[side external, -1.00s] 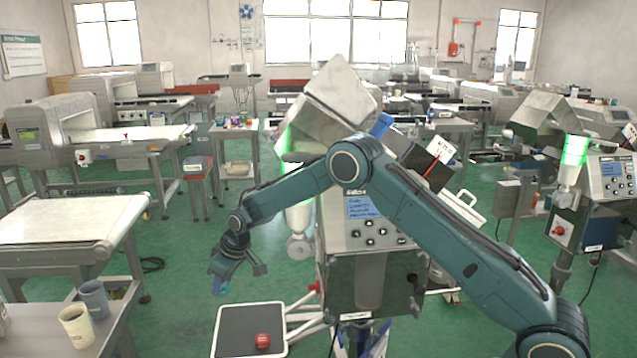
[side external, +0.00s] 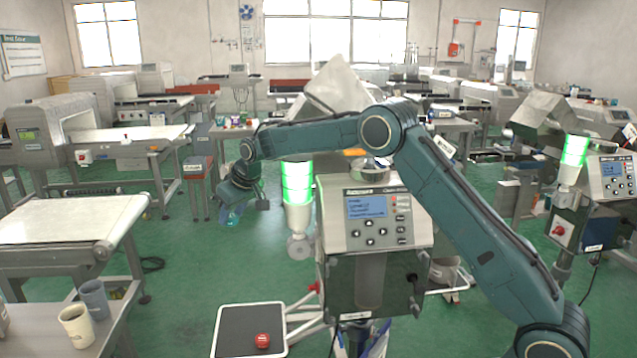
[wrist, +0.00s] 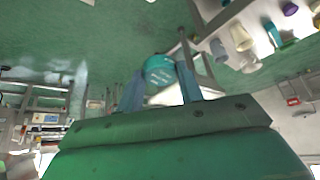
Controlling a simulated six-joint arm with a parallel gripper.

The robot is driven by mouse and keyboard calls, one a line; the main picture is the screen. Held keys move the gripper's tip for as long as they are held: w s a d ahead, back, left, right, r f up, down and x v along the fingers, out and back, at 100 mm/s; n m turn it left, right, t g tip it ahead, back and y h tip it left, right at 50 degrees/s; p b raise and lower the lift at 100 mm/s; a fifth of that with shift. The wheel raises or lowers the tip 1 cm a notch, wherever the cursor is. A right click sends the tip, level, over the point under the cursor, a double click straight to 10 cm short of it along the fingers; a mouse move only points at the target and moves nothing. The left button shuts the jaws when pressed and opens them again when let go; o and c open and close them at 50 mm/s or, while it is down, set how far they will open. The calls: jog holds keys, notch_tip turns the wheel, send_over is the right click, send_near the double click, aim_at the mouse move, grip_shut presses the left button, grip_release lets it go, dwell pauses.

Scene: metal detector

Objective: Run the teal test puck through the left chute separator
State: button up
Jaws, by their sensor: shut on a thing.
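The teal test puck (wrist: 159,70) is between the two finger tips of my gripper (wrist: 160,84) in the wrist view, with pale print on its face. In the side view my gripper (side external: 236,208) is shut on the puck (side external: 233,220) and hangs in the air, left of the left chute separator (side external: 375,220). That separator has a grey control panel with a blue screen, a lit green lamp (side external: 297,183) on its left side and a tilted steel chute (side external: 340,85) above. My arm hides part of its top, including where the chute meets the body.
A dark tray (side external: 235,318) with a red puck (side external: 262,341) sits low in front of the separator. A second separator (side external: 608,178) stands at the right. A conveyor table (side external: 65,220) and cups (side external: 76,326) are at the left. Open floor lies under my gripper.

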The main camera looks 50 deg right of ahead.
jog(key=s+d+r+m+t+h, duration=0.15)
jog(key=d+r, duration=0.25)
jog(key=r, duration=0.6)
jog(key=s+d+r+m+h, duration=0.1)
jog(key=s+d+r+m, duration=0.15)
jog(key=d+r, duration=0.45)
jog(key=s+d+r+m+h, duration=0.2)
jog(key=s+r, duration=0.1)
jog(key=r, duration=0.9)
jog(key=d+t, duration=0.1)
jog(key=d, duration=1.8)
jog(key=shift+s+r+t+h, duration=0.25)
jog(key=shift+r+t+h, duration=0.1)
jog(key=shift+r+h, duration=0.1)
jog(key=shift+d+f, duration=0.1)
jog(key=shift+f, duration=0.15)
jog(key=shift+f, duration=1.75)
jog(key=o, duration=1)
jog(key=shift+o, duration=0.2)
